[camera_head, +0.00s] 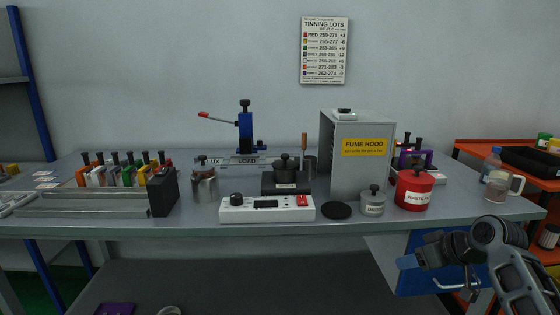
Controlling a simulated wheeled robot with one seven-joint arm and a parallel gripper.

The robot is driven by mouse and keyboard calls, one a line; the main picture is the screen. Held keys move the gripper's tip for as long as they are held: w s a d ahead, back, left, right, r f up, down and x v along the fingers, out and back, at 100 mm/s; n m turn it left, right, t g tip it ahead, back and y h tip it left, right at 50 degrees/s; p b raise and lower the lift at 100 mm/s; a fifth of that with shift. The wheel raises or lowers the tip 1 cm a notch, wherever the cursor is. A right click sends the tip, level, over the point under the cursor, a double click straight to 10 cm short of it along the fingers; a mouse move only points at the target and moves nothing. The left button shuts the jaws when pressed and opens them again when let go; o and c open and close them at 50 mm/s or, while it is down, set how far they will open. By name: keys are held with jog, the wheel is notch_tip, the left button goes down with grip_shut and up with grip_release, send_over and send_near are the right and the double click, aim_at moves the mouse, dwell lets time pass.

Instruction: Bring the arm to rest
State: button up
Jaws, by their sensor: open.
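My arm is in the lower right of the head view, in front of the bench's right end. My gripper (410,262) points left, below the level of the bench top and in front of the blue drawer. It is open, and I see nothing held in it. The finger gap is small and dark in this view.
The grey bench (100,229) carries a fume hood (345,165), a red waste can (414,188), a white control box (262,209), a blue lever press (246,133) and a row of coloured holders (125,172). An orange cart (480,148) stands at right.

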jog(key=s+a+f+m+t+p, duration=0.1)
jog(key=s+a+f+m+t, duration=0.2)
jog(key=s+a+f, duration=0.75)
jog(key=s+a+m+t+h+p, duration=0.1)
jog(key=s+a, duration=0.2)
jog(key=s, duration=0.5)
jog(key=s+a+m+h, duration=0.1)
jog(key=s+a, duration=0.2)
jog(key=s, duration=0.5)
jog(key=s+d+r+t+h+p, duration=0.1)
jog(key=s+r, duration=0.2)
jog(key=s, duration=0.5)
jog(key=s+d+r+t+h+p, duration=0.1)
jog(key=s+r, duration=0.2)
jog(key=s, duration=0.6)
jog(key=s+d+r+n+t, duration=0.1)
jog(key=s+d+r, duration=0.2)
jog(key=s+r, duration=0.8)
notch_tip(320, 180, up, 3)
jog(key=shift+s+f+p, duration=0.1)
jog(key=shift+s+p, duration=0.25)
jog(key=shift+s, duration=0.05)
